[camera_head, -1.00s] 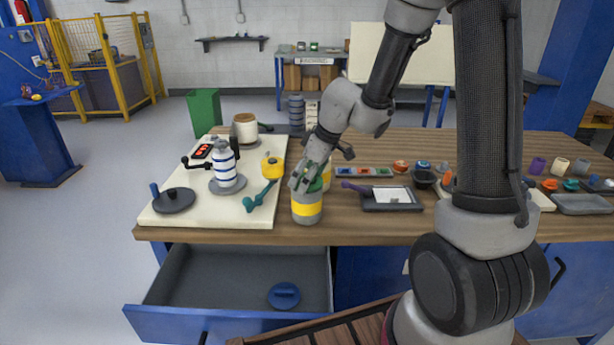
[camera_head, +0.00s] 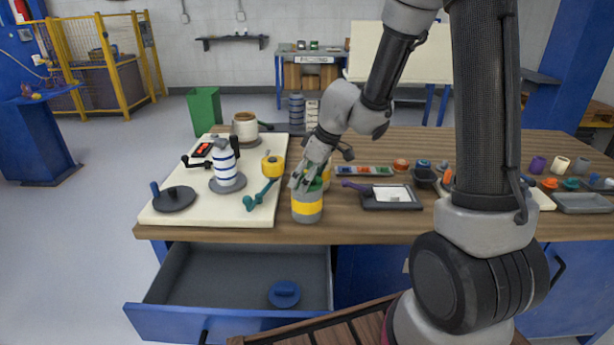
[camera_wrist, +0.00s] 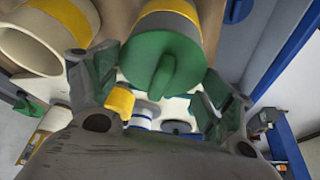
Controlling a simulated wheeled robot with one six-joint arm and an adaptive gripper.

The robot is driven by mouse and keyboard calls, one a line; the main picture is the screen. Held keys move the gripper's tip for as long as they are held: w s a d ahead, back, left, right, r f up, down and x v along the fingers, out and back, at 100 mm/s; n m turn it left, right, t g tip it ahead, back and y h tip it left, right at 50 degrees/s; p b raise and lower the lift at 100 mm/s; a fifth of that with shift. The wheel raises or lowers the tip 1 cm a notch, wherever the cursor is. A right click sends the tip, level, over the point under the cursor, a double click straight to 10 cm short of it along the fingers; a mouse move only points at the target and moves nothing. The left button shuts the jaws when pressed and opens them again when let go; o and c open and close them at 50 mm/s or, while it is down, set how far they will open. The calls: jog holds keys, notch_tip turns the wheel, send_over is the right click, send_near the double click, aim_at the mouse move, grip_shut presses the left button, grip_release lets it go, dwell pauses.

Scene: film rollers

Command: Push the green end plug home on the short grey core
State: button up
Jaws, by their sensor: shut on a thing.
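The short grey core (camera_head: 307,214) with a yellow band stands upright at the front edge of the bench, right of the white board. The green end plug (camera_head: 315,186) is at its top, partly hidden by my gripper (camera_head: 305,178). In the wrist view the green plug (camera_wrist: 166,68) shows its round face and raised tab, against the end of the grey core (camera_wrist: 168,22). My gripper's fingers (camera_wrist: 155,88) are on either side of the plug, shut on it. I cannot tell whether a gap remains under the plug's rim.
A cream cylinder (camera_wrist: 30,35) stands close beside the core. The white board (camera_head: 225,205) holds a striped roller (camera_head: 224,168), a yellow pot (camera_head: 272,166) and a teal tool (camera_head: 260,195). A black-framed tray (camera_head: 390,197) lies to the right. An open drawer (camera_head: 220,295) is below.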

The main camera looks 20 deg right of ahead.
dwell(0.4)
jog(key=o, duration=0.9)
jog(key=shift+r, duration=0.1)
jog(key=shift+r, duration=3.45)
